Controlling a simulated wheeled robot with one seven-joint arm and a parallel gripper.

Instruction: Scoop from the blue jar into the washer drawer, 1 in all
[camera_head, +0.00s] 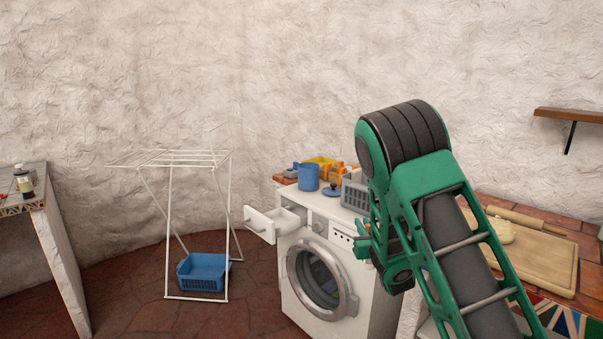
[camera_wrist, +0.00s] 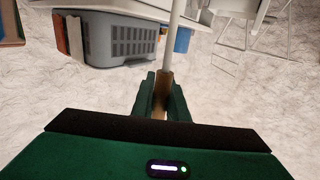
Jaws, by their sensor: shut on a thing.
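The blue jar (camera_head: 308,177) stands upright on top of the white washer (camera_head: 330,260), and its inside is hidden. A blue lid (camera_head: 333,190) lies beside it. The washer drawer (camera_head: 275,222) is pulled out at the washer's upper left, and I cannot see what is in it. My gripper (camera_head: 363,240) is in front of the washer's right side, right of the drawer and below the jar. In the wrist view my gripper (camera_wrist: 163,92) is shut on a tan handle with a pale shaft, seemingly a scoop (camera_wrist: 174,42). Its far end is out of view.
A white drying rack (camera_head: 168,230) stands left over a blue basket (camera_head: 203,272). A tiled counter with a wooden board (camera_head: 545,262) is at right. Air left of the drawer is clear.

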